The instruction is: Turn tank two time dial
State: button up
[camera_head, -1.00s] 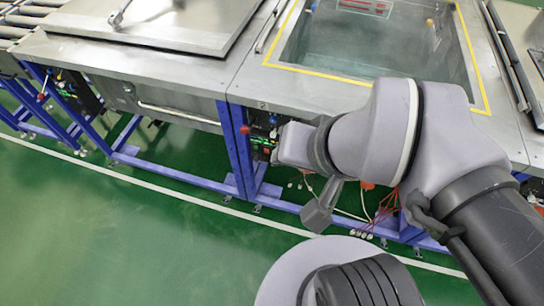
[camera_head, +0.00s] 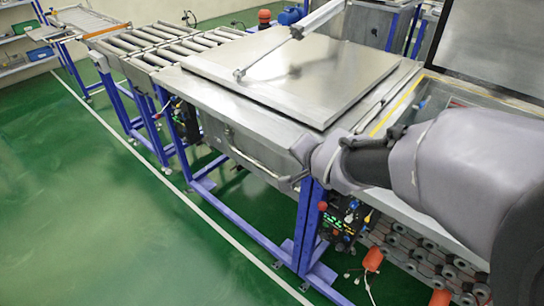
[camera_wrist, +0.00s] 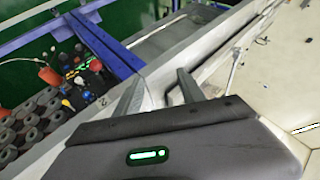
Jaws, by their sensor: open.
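The tank two control panel (camera_head: 345,217) is a dark box with small green lit displays, beside a blue frame leg. A red button (camera_head: 322,206) sits at its left edge. The panel also shows at the upper left of the wrist view (camera_wrist: 86,72), with small coloured knobs. I cannot tell which knob is the time dial. My gripper (camera_wrist: 161,76) is open and empty in the wrist view. In the head view my gripper (camera_head: 296,181) is above and left of the panel, at the tank's front edge, apart from the knobs.
A closed steel lid (camera_head: 290,68) covers the left tank. The open tank's rim (camera_head: 398,108) is partly hidden by my arm. A front handle bar (camera_head: 255,162), blue legs (camera_head: 305,225) and grey rollers (camera_head: 420,255) are close by. The green floor in front is clear.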

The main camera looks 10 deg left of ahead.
jog(key=w+a+f+m+h, duration=0.15)
jog(key=w+a+f, duration=0.3)
jog(key=f, duration=0.45)
jog(key=n+t+h+b, duration=0.2)
jog(key=n+t+h, duration=0.3)
jog(key=h, duration=0.7)
send_near(338, 249)
jog(key=shift+m+t+y, duration=0.25)
jog(key=shift+m+t, duration=0.1)
jog(key=shift+t, duration=0.35)
jog(key=b+x, duration=0.1)
jog(key=x, duration=0.1)
jog(key=b+x, duration=0.2)
jog(key=x, duration=0.1)
jog(key=f+b+x, duration=0.1)
jog(key=b+x, duration=0.1)
jog(key=shift+s+d, duration=0.1)
jog(key=shift+d, duration=0.4)
jog(key=shift+w+d+r, duration=0.1)
jog(key=shift+w+d, duration=0.1)
jog(key=shift+w, duration=0.2)
grip_shut()
